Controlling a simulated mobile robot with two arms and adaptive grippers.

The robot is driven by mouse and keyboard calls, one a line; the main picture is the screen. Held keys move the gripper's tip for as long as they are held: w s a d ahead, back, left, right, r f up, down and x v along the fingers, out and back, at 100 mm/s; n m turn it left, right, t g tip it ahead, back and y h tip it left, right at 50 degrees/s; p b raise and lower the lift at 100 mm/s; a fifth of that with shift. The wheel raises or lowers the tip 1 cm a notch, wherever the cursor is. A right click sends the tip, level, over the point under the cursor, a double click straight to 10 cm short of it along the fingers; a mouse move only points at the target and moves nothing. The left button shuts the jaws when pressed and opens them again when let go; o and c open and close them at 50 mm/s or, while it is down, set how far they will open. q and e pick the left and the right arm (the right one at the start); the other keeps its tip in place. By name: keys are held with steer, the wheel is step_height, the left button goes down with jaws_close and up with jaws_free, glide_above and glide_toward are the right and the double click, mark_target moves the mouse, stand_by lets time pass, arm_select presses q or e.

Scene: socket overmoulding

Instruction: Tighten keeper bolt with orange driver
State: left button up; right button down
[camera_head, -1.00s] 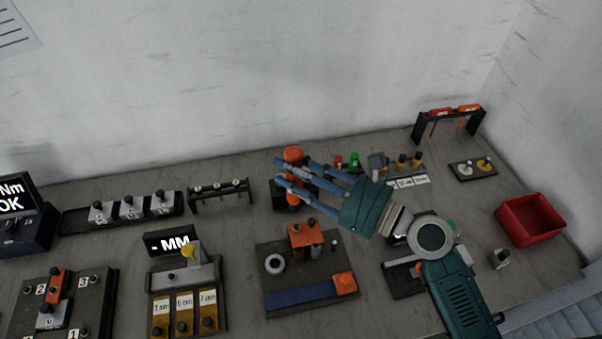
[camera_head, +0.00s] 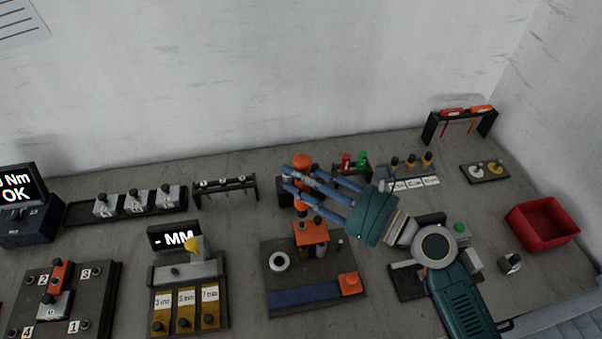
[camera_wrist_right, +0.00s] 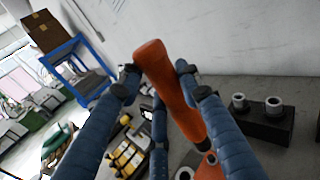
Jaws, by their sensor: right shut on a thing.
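My right gripper (camera_head: 290,180) is shut on the orange driver (camera_head: 302,161), with its fingers around the handle. The driver is roughly upright, over the back of a dark fixture plate (camera_head: 345,265) with an orange block (camera_head: 311,232). In the right wrist view the orange handle (camera_wrist_right: 165,75) lies between the fingers (camera_wrist_right: 158,72) and its dark collar points down toward an orange part (camera_wrist_right: 208,167). I cannot make out the keeper bolt or whether the driver tip touches anything. My left gripper is out of view.
A white ring (camera_head: 279,261) and a blue bar with an orange end (camera_head: 349,284) sit on the fixture. A gauge stand (camera_head: 185,272) is to the left. A red bin (camera_head: 541,223) and a tool rack (camera_head: 460,125) are at the right. A small rack (camera_head: 225,187) stands behind.

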mark_target(301, 188)
steer(key=shift+f+b, duration=1.1)
steer(key=shift+f, duration=0.6)
steer(key=shift+p, duration=0.7)
stand_by(0.3)
steer(key=shift+f+b, duration=0.7)
steer(key=shift+f, duration=0.25)
stand_by(1.2)
steer(key=shift+s+f, duration=0.15)
steer(key=shift+f, duration=0.5)
stand_by(1.2)
steer(key=shift+r, duration=0.15)
